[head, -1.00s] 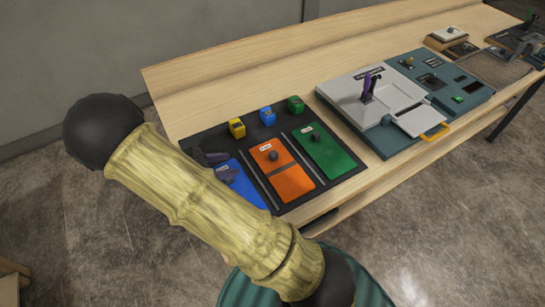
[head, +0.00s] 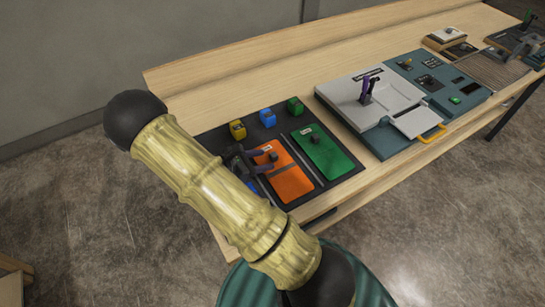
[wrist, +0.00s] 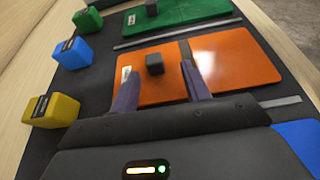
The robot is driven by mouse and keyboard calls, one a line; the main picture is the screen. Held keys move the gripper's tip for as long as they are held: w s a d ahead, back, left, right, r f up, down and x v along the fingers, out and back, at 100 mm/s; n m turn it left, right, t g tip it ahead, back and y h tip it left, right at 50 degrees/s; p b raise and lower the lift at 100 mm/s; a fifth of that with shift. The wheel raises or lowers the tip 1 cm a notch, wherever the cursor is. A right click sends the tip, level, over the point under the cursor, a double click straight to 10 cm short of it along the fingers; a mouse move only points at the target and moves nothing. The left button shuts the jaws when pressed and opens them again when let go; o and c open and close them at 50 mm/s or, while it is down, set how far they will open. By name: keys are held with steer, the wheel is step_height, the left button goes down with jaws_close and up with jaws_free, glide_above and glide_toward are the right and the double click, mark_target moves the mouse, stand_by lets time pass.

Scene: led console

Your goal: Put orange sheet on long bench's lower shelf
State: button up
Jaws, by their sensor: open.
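The orange sheet (head: 287,177) lies flat on a dark mat on the long bench, between the blue and green sheets. It has a dark knob and a pale label. It fills the middle of the wrist view (wrist: 225,68), with the knob (wrist: 155,64) near its left part. My gripper (wrist: 160,95) is open and empty, its two purple-grey fingers over the orange sheet's near edge, on either side of the knob's line. I cannot tell its exact height. The long bench (head: 225,80) has a wooden top; a lower level (head: 322,222) shows only partly below its front edge.
The green sheet (head: 322,151) lies right of the orange one, the blue sheet (wrist: 300,140) on the other side. Yellow (head: 238,130), blue (head: 267,117) and green (head: 295,106) blocks stand behind. A grey-and-teal console (head: 370,98) with a yellow handle is farther right.

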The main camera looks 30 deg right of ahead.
mark_target(272, 155)
steer(key=shift+d, duration=0.1)
steer(key=shift+w+d+p, duration=0.1)
steer(key=shift+d+p, duration=0.2)
steer(key=shift+d, duration=0.05)
steer(key=x, duration=0.1)
steer(key=p+x, duration=0.1)
steer(key=x, duration=0.1)
steer(key=shift+w+d+r, duration=0.15)
steer(key=shift+w+d, duration=0.15)
steer(key=shift+d+f, duration=0.25)
steer(key=shift+d, duration=0.1)
jaws_close()
